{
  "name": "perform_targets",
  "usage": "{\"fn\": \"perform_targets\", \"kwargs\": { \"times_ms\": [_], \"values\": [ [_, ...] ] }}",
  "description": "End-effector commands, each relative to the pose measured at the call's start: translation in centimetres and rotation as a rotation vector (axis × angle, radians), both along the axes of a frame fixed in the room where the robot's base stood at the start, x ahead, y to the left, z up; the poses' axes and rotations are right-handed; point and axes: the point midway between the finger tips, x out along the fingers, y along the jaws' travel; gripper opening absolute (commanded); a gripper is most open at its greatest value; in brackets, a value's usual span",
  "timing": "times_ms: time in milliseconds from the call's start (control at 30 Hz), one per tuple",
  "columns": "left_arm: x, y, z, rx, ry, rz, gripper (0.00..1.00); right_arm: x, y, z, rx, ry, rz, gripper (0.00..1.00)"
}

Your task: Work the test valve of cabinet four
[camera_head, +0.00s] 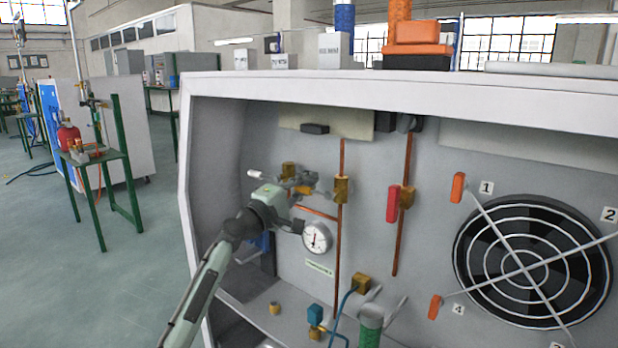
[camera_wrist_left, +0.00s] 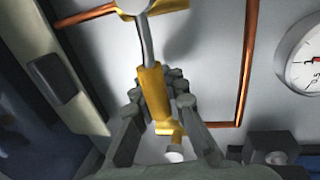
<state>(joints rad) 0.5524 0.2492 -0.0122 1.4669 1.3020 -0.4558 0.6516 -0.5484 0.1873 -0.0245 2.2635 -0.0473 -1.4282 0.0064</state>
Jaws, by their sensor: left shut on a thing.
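My left gripper (camera_head: 302,186) reaches into the open grey cabinet from the left. In the left wrist view, its two dark fingers (camera_wrist_left: 160,100) are shut around a yellow valve lever (camera_wrist_left: 151,88). The lever hangs from a metal stem below a pale fitting at the top of that view. In the head view, a brass valve body (camera_head: 288,170) shows just behind the gripper, which partly hides the lever. I cannot tell how far the lever is turned. My right gripper is not in view.
A round pressure gauge (camera_head: 316,238) sits close below the gripper. A vertical copper pipe (camera_head: 339,270) with a brass fitting (camera_head: 342,189) runs to its right. A red-handled valve (camera_head: 393,204) and a large fan (camera_head: 533,262) lie further right. The cabinet's left edge (camera_head: 186,200) stands beside my arm.

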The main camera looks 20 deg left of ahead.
Motion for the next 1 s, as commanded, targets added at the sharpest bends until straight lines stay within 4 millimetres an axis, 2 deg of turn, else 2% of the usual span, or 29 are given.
{"fn": "perform_targets", "kwargs": {
  "times_ms": [367, 400, 533, 867, 1000],
  "values": [
    [0.0, 0.0, -0.2, -0.007, 0.004, -0.001, 0.00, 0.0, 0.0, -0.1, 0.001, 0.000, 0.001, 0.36],
    [0.0, 0.0, -0.2, -0.007, 0.004, -0.001, 0.14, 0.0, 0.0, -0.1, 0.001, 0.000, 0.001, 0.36],
    [0.0, 0.0, -0.2, -0.006, 0.004, 0.000, 0.30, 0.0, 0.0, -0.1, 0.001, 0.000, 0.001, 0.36],
    [-0.2, 0.1, -0.1, -0.004, 0.003, 0.000, 0.30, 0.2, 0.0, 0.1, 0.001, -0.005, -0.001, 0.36],
    [-1.5, 0.7, -0.5, -0.004, 0.004, 0.001, 0.30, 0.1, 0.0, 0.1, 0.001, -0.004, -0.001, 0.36]
  ]
}}
